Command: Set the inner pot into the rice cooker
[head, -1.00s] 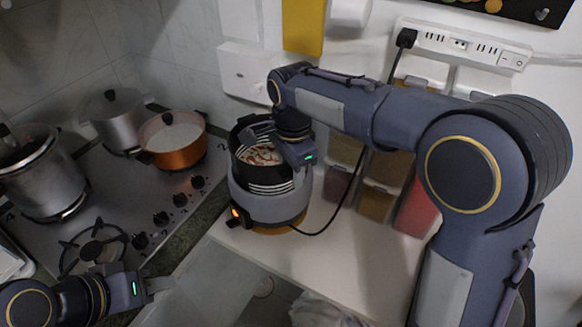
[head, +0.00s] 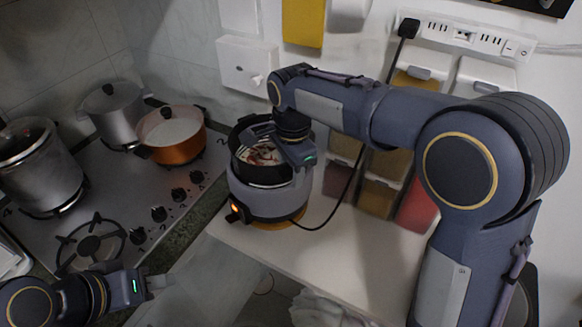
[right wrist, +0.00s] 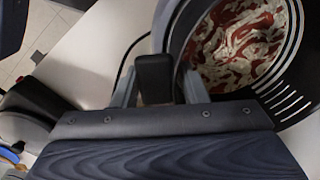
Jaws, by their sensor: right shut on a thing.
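The black inner pot (head: 262,175) is upright, with red-and-white contents inside. It is at the grey rice cooker (head: 268,203), its dark wall standing well above the cooker's grey body. How deep it sits is unclear. My right gripper (head: 272,140) is shut on the pot at its rim side. In the right wrist view a black block (right wrist: 154,78), seemingly a pot grip, lies between the fingers, beside the pot's slotted wall (right wrist: 288,92). My left gripper (head: 152,285) is low at the left, away from the pot; its finger gap is unclear.
The cooker stands on a white counter (head: 300,258), its orange light on. A stove (head: 130,205) with an orange pot (head: 178,150) and steel pots is at left. Spice dispensers (head: 378,198) stand close at right, with a black cord (head: 345,195) in front.

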